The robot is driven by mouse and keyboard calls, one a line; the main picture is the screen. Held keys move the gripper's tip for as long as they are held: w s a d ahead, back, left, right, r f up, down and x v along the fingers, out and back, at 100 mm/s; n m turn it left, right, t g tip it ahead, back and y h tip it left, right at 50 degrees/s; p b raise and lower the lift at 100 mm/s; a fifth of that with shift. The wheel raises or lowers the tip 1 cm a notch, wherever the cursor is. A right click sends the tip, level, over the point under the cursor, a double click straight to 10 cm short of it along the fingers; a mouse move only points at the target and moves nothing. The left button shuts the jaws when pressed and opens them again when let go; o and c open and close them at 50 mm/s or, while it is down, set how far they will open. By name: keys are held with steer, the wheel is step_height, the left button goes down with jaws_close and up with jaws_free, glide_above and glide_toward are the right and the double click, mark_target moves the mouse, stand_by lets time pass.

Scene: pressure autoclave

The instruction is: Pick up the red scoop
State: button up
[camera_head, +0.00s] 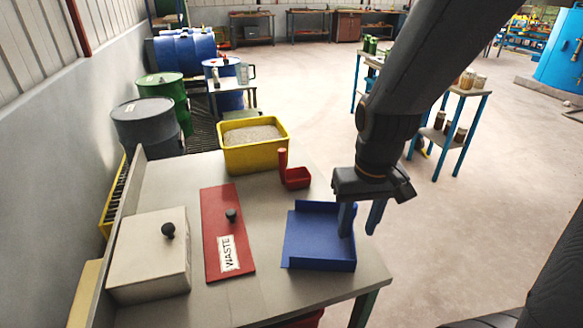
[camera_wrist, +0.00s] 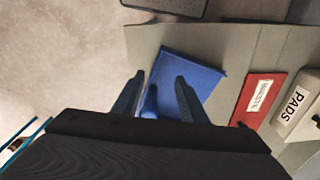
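The red scoop (camera_head: 297,178) stands on the grey table, next to the front right corner of the yellow bin, with its handle upright on the left. It does not show in the wrist view. My gripper (camera_head: 360,222) is in front and to the right of the scoop, by the right side of the blue tray. Its two fingers are apart in the wrist view (camera_wrist: 159,82). Part of a blue shape shows between them, but I cannot tell whether they touch it. The head view shows nothing lifted.
The blue tray (camera_head: 311,250) lies near the table's right edge. The yellow bin (camera_head: 256,157) holds grey granules. A red WASTE lid (camera_head: 217,213) and a pale box (camera_head: 150,262) with black knobs lie left. Bare tabletop lies between scoop and tray.

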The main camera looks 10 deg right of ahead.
steer(key=w+r+t+p, duration=0.1)
steer(key=w+r+p, duration=0.2)
steer(key=r, duration=0.2)
steer(key=n+t+y+p, duration=0.2)
steer(key=n+p, duration=0.2)
glide_toward(284, 156)
step_height(284, 156, down, 5)
steer(key=a, duration=0.1)
steer(key=shift+w+r+p+x, duration=0.1)
steer(key=shift+w+p+x, duration=0.25)
steer(key=shift+x, duration=0.95)
steer(key=shift+w+r+p+x, duration=0.15)
steer(key=shift+p+x, duration=0.25)
steer(key=shift+x, duration=0.95)
steer(key=shift+w+r+p+x, duration=0.1)
steer(key=shift+w+p+x, duration=0.25)
steer(key=shift+x, duration=0.95)
jaws_close()
